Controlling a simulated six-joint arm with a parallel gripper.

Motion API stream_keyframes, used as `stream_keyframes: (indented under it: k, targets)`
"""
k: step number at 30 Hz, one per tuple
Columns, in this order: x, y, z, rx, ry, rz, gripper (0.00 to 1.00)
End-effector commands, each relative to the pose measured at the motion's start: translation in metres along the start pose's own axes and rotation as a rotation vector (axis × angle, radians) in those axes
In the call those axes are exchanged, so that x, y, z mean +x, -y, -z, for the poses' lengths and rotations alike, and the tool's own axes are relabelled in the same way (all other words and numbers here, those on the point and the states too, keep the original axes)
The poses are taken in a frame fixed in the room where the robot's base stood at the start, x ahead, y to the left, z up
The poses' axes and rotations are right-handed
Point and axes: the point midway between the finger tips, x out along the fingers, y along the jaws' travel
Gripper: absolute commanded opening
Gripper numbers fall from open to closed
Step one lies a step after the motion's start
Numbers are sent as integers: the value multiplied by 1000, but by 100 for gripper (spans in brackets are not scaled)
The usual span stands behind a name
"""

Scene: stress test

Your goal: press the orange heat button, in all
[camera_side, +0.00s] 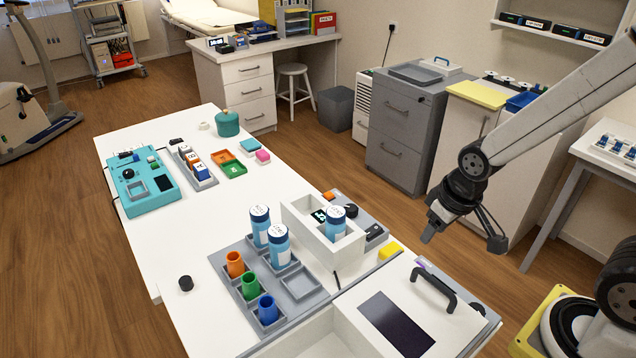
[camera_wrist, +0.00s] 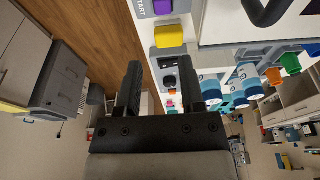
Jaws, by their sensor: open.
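The orange button (camera_side: 329,196) sits at the far end of a grey control panel (camera_side: 364,222), behind a white open-topped box (camera_side: 345,250). A black knob (camera_side: 351,211) is beside it on the panel. My gripper (camera_side: 462,238) is open and empty, in the air to the right of the panel and apart from it. In the wrist view, my gripper's fingers (camera_wrist: 160,76) are spread, with the panel's black knob (camera_wrist: 170,80) seen beyond them. A small orange patch just past that knob may be the button; its lettering is too small to read.
A yellow block (camera_side: 390,250) lies near the panel's close end. A white-lidded unit with a black handle (camera_side: 434,291) stands in front. Bottles (camera_side: 279,245) and coloured cups (camera_side: 249,286) stand in a grey rack to the left. The air around my gripper is free.

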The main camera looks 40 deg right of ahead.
Motion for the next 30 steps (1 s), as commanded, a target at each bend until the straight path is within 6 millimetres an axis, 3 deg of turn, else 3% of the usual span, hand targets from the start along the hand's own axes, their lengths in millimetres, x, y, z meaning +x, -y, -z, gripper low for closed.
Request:
stream_keyframes:
  k: [1,4,30]
  targets:
    - [0,0,0,0,0,0,31]
    - [0,0,0,0,0,0,0]
    - [0,0,0,0,0,0,0]
